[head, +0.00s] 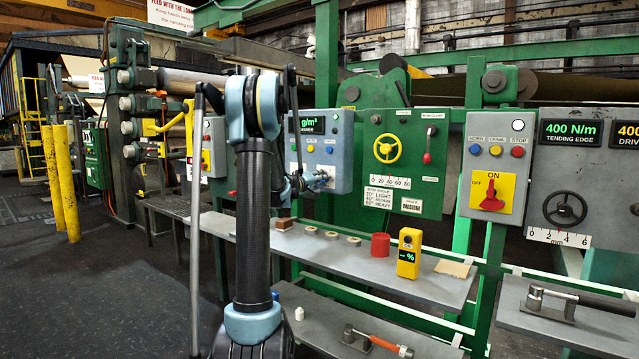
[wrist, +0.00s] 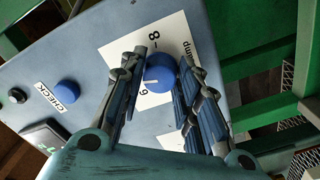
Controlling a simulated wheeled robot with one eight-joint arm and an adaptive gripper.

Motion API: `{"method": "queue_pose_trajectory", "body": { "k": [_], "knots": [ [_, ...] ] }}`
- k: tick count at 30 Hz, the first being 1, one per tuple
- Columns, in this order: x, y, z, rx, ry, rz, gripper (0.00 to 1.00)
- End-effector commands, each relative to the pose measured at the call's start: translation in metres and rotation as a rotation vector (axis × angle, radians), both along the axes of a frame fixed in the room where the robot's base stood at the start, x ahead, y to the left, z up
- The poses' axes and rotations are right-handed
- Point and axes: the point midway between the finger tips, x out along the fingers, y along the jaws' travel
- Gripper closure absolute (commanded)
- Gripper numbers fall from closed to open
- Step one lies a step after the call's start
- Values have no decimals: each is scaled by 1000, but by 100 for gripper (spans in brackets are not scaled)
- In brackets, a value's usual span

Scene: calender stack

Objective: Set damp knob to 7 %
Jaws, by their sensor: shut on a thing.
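The damp knob (wrist: 160,72) is a round blue knob on a white scale label (wrist: 120,48) of a grey-blue box (head: 338,138). The word "damp" and the numbers 8 and 6 show beside the knob in the wrist view. A short white pointer line on the knob points left in the wrist view, between 8 and 6 and nearer 6; I cannot read an exact value. My gripper (wrist: 163,85) has its fingers on both sides of the knob and is shut on it. In the head view my gripper (head: 318,180) is at the box's lower front, and the knob is hidden.
A blue CHECK button (wrist: 67,94) sits on the same box. A green panel (head: 415,130) with a yellow handwheel stands to its right. A grey shelf (head: 335,258) below holds a red cup (head: 380,246) and a yellow meter (head: 409,252).

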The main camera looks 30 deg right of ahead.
Motion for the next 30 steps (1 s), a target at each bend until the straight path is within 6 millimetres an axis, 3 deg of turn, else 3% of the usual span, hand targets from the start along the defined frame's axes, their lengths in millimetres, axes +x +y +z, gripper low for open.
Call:
{"method": "queue_pose_trajectory", "body": {
  "k": [15, 30],
  "knots": [
    [1, 2, -2, 138, -327, 3, 94],
    [1, 2, -2, 166, -396, 3, 94]
  ]
}}
